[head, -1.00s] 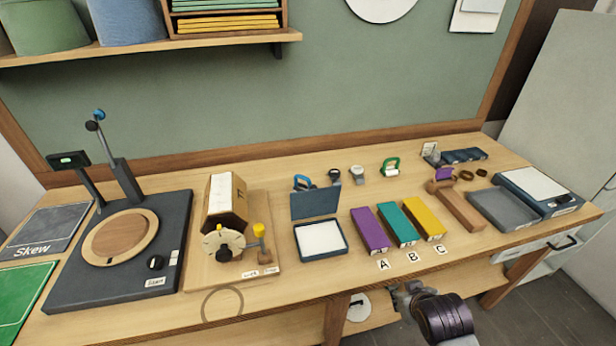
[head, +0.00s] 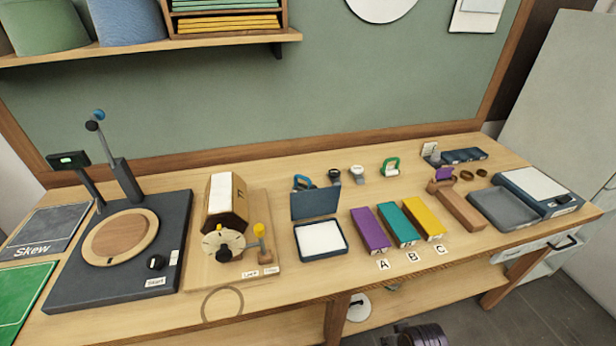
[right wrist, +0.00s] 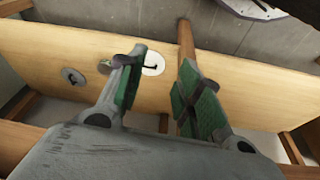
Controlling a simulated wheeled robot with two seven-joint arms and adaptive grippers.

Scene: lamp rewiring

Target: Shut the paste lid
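The paste box (head: 320,240) sits on the bench in the head view, a shallow dark-blue box with white paste inside. Its paste lid (head: 314,204) stands open, upright along the back edge. In the right wrist view my right gripper (right wrist: 155,85) is open and empty, its green-padded fingers apart, with a wooden leg and shelf below the bench behind them. In the head view only a dark part of my right arm shows at the bottom edge, below the bench front. My left gripper is not in view.
Purple (head: 370,230), teal (head: 398,223) and yellow (head: 425,218) blocks stand right of the paste box. A wooden device with a dial (head: 223,243) stands to its left. Small clamps and gauges sit behind the lid. Bench in front of the box is clear.

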